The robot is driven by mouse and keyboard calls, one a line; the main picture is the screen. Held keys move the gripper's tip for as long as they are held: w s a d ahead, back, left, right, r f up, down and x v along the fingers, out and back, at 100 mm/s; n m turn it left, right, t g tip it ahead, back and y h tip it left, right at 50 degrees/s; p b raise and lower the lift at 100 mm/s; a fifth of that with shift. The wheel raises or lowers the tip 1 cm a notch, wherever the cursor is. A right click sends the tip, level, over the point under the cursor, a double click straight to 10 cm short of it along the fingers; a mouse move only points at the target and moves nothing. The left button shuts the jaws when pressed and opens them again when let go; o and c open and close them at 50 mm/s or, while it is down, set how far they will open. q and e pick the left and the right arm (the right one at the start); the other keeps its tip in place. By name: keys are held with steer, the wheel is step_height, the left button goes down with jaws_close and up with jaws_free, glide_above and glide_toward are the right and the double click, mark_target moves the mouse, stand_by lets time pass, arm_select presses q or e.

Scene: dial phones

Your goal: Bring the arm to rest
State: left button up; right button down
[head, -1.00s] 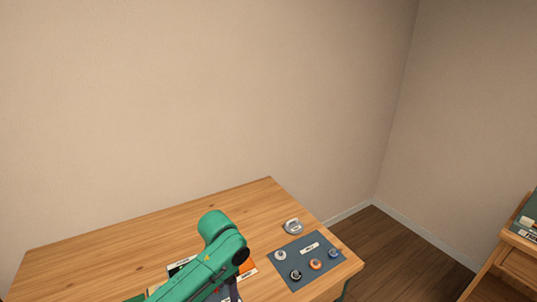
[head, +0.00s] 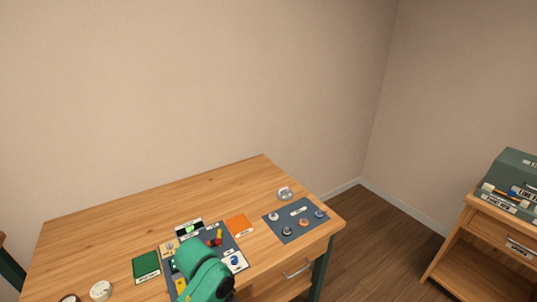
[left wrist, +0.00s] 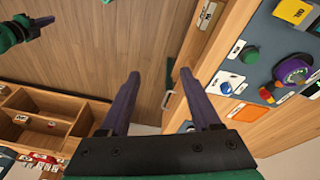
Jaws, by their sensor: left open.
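My green arm (head: 203,270) shows at the bottom middle of the head view, over the front of the wooden desk (head: 110,225). No gripper shows in that view. In the left wrist view my left gripper (left wrist: 159,75) has its two purple fingers spread wide apart with nothing between them. Wood floor and the desk's front edge lie behind the fingers. Another green arm end with dark purple fingers, seemingly my right gripper (left wrist: 38,24), is at the upper left of that view. It is too small to tell whether it is open.
A panel with dials and buttons (left wrist: 280,70) is at the right of the wrist view. The desk holds a blue-grey mat (head: 300,232) with several knobs, an orange card (head: 240,225) and a green card (head: 146,267). A side cabinet (head: 480,235) stands right. Wooden cubbies (left wrist: 45,115) show lower left.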

arm_select(q)
steer(key=s+a+n+t+y, duration=0.2)
steer(key=s+a+n, duration=0.4)
steer(key=s+a, duration=0.6)
steer(key=s+a+f+g+b, duration=0.1)
steer(key=s+f+b, duration=0.2)
steer(key=f, duration=2.5)
steer(key=s+a+f+g+b, duration=0.1)
steer(key=s+a+f+b, duration=0.1)
steer(key=s+f, duration=1.4)
steer(key=shift+a+m+b, duration=0.3)
steer(key=shift+a+b, duration=0.1)
steer(key=shift+a, duration=0.15)
arm_select(e)
step_height(320, 180, down, 6)
steer(key=s, duration=0.1)
steer(key=shift+s, duration=0.15)
